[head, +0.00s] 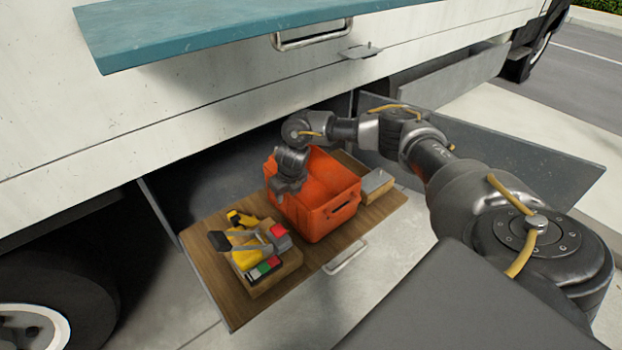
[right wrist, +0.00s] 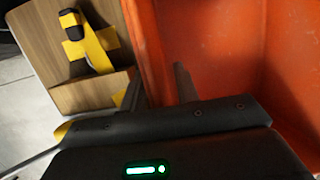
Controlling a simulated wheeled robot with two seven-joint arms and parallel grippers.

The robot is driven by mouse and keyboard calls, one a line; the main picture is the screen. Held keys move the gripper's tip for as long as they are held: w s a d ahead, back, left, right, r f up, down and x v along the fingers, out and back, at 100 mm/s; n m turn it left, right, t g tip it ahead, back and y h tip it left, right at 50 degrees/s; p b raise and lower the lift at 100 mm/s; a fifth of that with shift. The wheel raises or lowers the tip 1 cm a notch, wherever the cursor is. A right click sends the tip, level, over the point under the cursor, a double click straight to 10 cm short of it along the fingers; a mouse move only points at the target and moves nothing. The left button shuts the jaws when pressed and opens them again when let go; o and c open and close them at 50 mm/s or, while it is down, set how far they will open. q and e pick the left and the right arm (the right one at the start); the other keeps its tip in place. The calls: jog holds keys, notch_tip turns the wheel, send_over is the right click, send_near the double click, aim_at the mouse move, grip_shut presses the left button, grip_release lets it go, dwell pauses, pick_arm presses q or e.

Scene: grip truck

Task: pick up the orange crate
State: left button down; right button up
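The orange crate (head: 333,212) stands upright on a wooden drawer board (head: 217,268) pulled out from the truck's side. It looks empty. My right gripper (head: 283,190) points down at the crate's left wall. In the right wrist view, its two fingers (right wrist: 158,88) are apart. One finger is on the outer side of the crate wall (right wrist: 148,40) and the other is inside the crate, with the wall's rim between them. I cannot tell whether either finger touches the wall. My left gripper is not in view.
A wooden box (head: 277,275) with yellow and red tools stands left of the crate. A small grey-topped box (head: 377,183) is close on its right. A teal flap (head: 230,28) overhangs above. The drawer's metal handle (head: 345,257) is at the front.

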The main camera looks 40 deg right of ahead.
jog(key=shift+c, duration=0.4)
grip_shut()
dwell(0.9)
